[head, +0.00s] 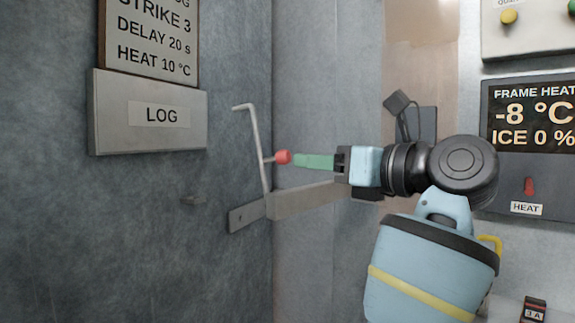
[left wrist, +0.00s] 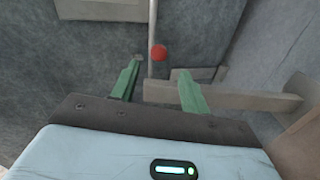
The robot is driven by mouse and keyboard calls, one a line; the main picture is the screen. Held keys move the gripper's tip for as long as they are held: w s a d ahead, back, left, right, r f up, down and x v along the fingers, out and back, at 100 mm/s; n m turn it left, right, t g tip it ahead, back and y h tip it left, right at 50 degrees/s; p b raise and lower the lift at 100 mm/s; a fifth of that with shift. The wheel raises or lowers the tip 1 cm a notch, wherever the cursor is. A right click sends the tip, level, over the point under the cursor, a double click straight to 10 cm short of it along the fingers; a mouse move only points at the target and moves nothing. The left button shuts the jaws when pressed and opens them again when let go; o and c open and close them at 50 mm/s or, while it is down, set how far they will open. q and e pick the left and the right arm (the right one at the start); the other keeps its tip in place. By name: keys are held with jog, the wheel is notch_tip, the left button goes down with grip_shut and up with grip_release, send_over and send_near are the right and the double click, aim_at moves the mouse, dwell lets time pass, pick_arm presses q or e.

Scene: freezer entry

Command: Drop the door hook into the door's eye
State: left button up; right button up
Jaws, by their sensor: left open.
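The door hook (head: 254,135) is a thin pale rod with a bent top end and a red knob (head: 283,157) on a short side stem. It stands nearly upright, leaning a little, its lower end at a metal bar. My left gripper (head: 296,160) has green fingers and points left at the knob. In the left wrist view the fingers (left wrist: 158,68) are open, with the red knob (left wrist: 158,52) just beyond the gap between their tips and the rod (left wrist: 152,30) behind it. A small tab (head: 194,200) projects left of the rod; I cannot tell whether it is the eye. My right gripper is out of view.
The metal bar (head: 312,199) runs just below my gripper. A LOG box (head: 167,112) is fixed to the grey panel at left. A display panel (head: 528,112) reads -8 °C and ICE 0 %, with a red HEAT switch (head: 529,186) below.

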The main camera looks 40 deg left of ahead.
aim_at(289, 158)
pick_arm(q)
jog(key=a, duration=0.7)
jog(key=shift+w+a+r, duration=0.15)
jog(key=shift+a+r, duration=0.05)
jog(key=shift+a, duration=0.15)
jog(key=shift+c, duration=0.5)
grip_shut()
